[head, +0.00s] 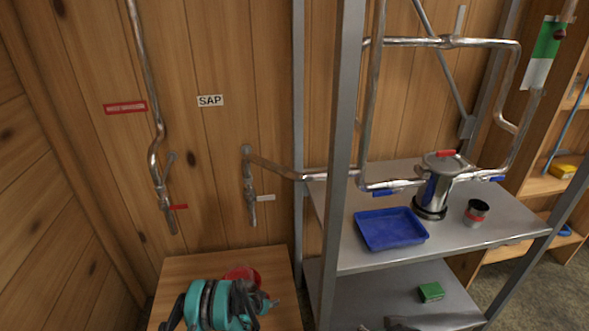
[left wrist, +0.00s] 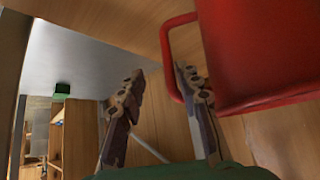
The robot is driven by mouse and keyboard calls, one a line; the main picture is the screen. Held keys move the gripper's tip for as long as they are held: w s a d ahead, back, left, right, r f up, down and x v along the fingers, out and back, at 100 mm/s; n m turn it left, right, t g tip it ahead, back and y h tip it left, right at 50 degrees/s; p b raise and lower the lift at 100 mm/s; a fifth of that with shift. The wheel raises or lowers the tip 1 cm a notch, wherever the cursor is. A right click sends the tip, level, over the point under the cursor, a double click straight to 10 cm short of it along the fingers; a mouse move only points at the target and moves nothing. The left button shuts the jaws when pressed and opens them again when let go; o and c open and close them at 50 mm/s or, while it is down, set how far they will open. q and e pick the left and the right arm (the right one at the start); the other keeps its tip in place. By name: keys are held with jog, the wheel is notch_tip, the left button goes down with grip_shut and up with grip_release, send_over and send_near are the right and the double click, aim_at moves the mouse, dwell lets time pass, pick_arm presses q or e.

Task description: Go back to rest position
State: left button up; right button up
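My left gripper (head: 256,301) is low in the head view, over the small wooden table, beside a red container (head: 242,273) that it partly hides. In the left wrist view the two fingers of the left gripper (left wrist: 160,75) stand apart with nothing between them. The red container (left wrist: 260,50) fills the upper right there, and its handle (left wrist: 166,62) is close to the right fingertip; I cannot tell whether they touch. My right gripper cannot be made out in either view.
The wooden table (head: 175,270) stands against the plank wall. A metal shelf (head: 345,250) to the right bears a blue tray (head: 390,229), a steel pot (head: 436,185) and a small metal cup (head: 477,212). A green box (head: 431,292) lies on the lower shelf. Pipes run along the wall.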

pick_arm(q)
jog(key=shift+w+a+r, duration=0.15)
jog(key=shift+r, duration=0.3)
jog(key=shift+w+a+r, duration=0.1)
jog(key=shift+a+r, duration=0.05)
jog(key=shift+r, duration=0.3)
jog(key=shift+n, duration=0.3)
jog(key=r, duration=0.5)
jog(key=w+r, duration=0.1)
jog(key=r, duration=0.2)
jog(key=shift+a+r, duration=0.2)
jog(key=shift+a, duration=0.2)
jog(key=s+a+r+n+y, duration=0.1)
jog(key=s+r, duration=0.3)
jog(key=r, duration=0.8)
jog(key=s+a+r+n+y, duration=0.15)
jog(key=s+r, duration=0.35)
jog(key=r, duration=0.8)
jog(key=s+a+r, duration=0.2)
jog(key=s+r, duration=0.6)
jog(key=s, duration=0.3)
jog(key=s+a+n, duration=0.2)
jog(key=s, duration=1.4)
jog(key=shift+s+a+r+y, duration=0.2)
jog(key=shift+s+y, duration=0.1)
jog(key=shift+y, duration=0.15)
jog(key=shift+f, duration=0.1)
